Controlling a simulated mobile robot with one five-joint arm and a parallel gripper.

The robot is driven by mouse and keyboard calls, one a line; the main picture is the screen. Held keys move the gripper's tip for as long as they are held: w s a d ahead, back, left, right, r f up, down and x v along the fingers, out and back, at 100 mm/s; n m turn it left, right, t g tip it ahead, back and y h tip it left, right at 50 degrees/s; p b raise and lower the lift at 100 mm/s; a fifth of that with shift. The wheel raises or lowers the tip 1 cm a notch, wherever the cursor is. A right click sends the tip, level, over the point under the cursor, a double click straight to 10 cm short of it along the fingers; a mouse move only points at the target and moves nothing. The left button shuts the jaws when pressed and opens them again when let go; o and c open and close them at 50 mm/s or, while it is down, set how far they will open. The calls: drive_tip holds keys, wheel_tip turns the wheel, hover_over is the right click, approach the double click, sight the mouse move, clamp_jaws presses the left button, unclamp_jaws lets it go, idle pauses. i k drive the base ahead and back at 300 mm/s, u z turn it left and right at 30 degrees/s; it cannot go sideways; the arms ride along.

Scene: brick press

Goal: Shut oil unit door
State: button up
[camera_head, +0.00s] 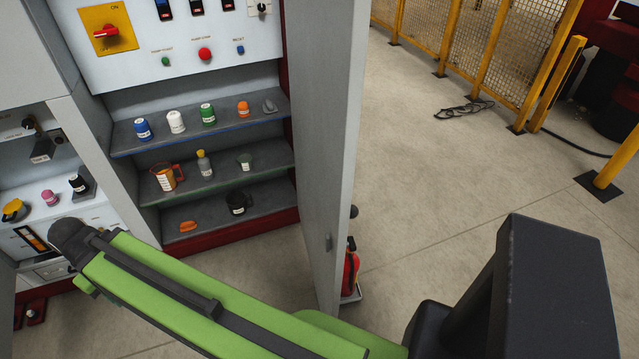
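A grey cabinet with pump buttons on its panel (180,25) and shelves below, which looks like the oil unit, stands open at the upper left. Its tall grey door (332,130) hangs open at the cabinet's right side, swung out toward me and seen nearly edge-on. A small dark handle or latch (329,243) shows low on the door. My green arm crosses the lower left in front of the cabinet, and its lower part passes close to the door's bottom in the picture; I cannot tell whether they touch. My gripper is not visible.
Several bottles and cups stand on the shelves (215,185). Another open compartment (70,220) is at the left. A red extinguisher (350,270) stands behind the door. Yellow fencing (480,45), a cable (465,108) and a yellow post (620,160) are at the right. The middle floor is clear.

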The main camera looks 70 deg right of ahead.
sight(326, 41)
drive_tip(key=u, duration=0.4)
drive_tip(key=i, duration=1.85)
drive_tip(key=z, duration=0.15)
drive_tip(key=k, duration=0.15)
drive_tip(key=z, duration=3.8)
drive_tip(key=k, duration=0.8)
drive_tip(key=u, duration=0.2)
drive_tip(key=i, duration=0.7)
drive_tip(key=z, duration=0.05)
